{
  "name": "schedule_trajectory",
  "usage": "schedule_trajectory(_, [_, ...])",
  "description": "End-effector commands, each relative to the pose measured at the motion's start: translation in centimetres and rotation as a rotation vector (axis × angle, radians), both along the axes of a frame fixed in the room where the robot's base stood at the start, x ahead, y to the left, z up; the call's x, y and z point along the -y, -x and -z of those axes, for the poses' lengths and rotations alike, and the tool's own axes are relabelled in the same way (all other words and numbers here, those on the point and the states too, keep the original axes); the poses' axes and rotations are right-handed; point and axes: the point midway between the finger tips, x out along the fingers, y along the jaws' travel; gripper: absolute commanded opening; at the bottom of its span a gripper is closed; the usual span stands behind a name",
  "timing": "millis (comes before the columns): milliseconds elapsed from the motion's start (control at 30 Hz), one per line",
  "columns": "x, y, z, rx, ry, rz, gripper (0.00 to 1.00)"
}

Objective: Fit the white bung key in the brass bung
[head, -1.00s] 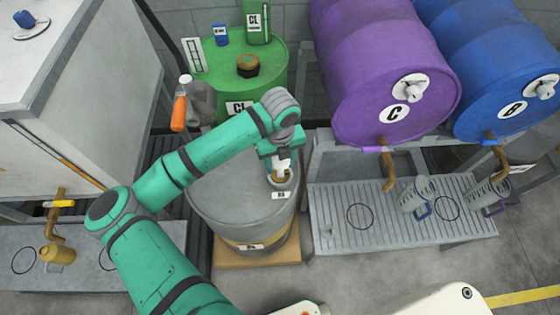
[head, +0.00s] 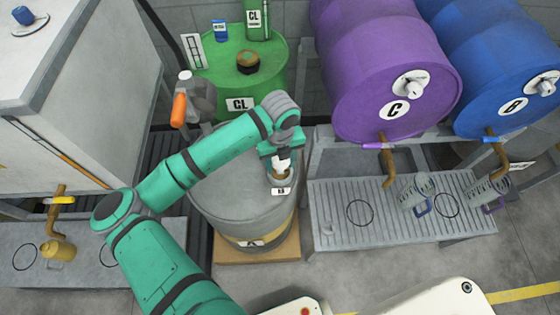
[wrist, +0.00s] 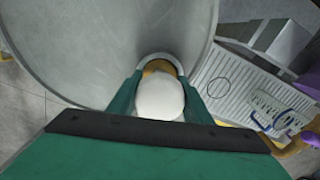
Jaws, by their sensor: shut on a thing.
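My gripper (head: 281,160) is shut on the white bung key (head: 282,170) over the right side of the grey drum top (head: 225,185). In the wrist view the key's round white top (wrist: 160,97) sits between my two green fingers. The brass bung (wrist: 157,66) shows just past the key, inside a pale ring on the drum top. In the head view the key's lower end is at the bung (head: 279,178), with the ring around it. The key hides most of the bung, so I cannot tell whether it is seated.
A purple drum (head: 375,70) and a blue drum (head: 500,70) lie on a rack at the right, above a slatted tray (head: 335,215) with jugs. A green drum (head: 275,75) stands behind. A grey can with an orange handle (head: 179,108) is at the left.

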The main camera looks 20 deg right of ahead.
Motion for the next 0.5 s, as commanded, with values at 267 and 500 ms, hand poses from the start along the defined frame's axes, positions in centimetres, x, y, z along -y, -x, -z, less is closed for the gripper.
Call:
schedule_trajectory(267, [0.00, 0.00, 0.02, 0.000, 0.000, 0.000, 0.67])
schedule_trajectory(500, [0.02, -0.01, -0.55, 0.000, 0.001, 0.000, 0.67])
